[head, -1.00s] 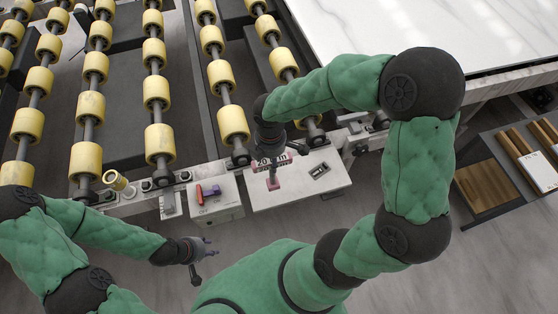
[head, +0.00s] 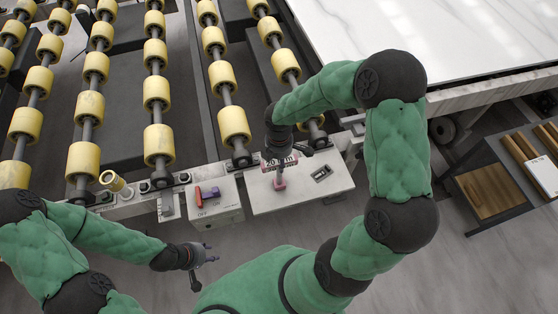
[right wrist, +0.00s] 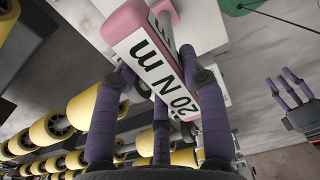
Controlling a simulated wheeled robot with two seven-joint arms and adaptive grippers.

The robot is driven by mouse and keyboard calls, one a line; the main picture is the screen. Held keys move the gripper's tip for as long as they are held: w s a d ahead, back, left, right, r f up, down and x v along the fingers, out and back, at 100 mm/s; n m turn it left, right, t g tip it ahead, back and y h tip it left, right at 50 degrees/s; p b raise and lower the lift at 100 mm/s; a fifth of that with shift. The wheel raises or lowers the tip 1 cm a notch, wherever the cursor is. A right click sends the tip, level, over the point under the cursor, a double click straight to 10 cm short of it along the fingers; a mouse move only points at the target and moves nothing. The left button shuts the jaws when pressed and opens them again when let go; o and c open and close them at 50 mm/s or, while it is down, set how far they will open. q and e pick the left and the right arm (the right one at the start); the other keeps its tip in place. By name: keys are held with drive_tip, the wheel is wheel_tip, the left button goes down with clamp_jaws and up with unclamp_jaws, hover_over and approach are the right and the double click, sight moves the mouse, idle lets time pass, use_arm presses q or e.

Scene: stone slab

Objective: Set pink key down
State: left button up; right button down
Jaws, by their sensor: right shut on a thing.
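The pink key (head: 279,184) is a T-shaped tool with a pink bar and a white label reading "20 N m". It is over the white shelf plate (head: 258,199) in the head view; I cannot tell whether its lower end touches the plate. My right gripper (head: 280,150) is shut on its bar from above. In the right wrist view purple fingers (right wrist: 160,95) close around the labelled bar (right wrist: 165,65). My left gripper (head: 213,252) is empty with its fingers spread, left of and below the plate. It also shows in the right wrist view (right wrist: 290,95).
A white box (head: 215,213) marked OFF with a red and purple handle (head: 207,192) stands left of the plate. A small dark piece (head: 321,174) lies on the plate's right part. Yellow rollers (head: 158,140) lie behind, a white slab (head: 440,35) at right.

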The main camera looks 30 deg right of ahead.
drive_tip(key=c, duration=1.1)
unclamp_jaws()
drive_tip(key=shift+f, duration=0.15)
drive_tip(key=o, duration=0.4)
wheel_tip(320, 180, up, 12)
drive_tip(key=p, duration=0.3)
drive_tip(key=shift+r, duration=0.2)
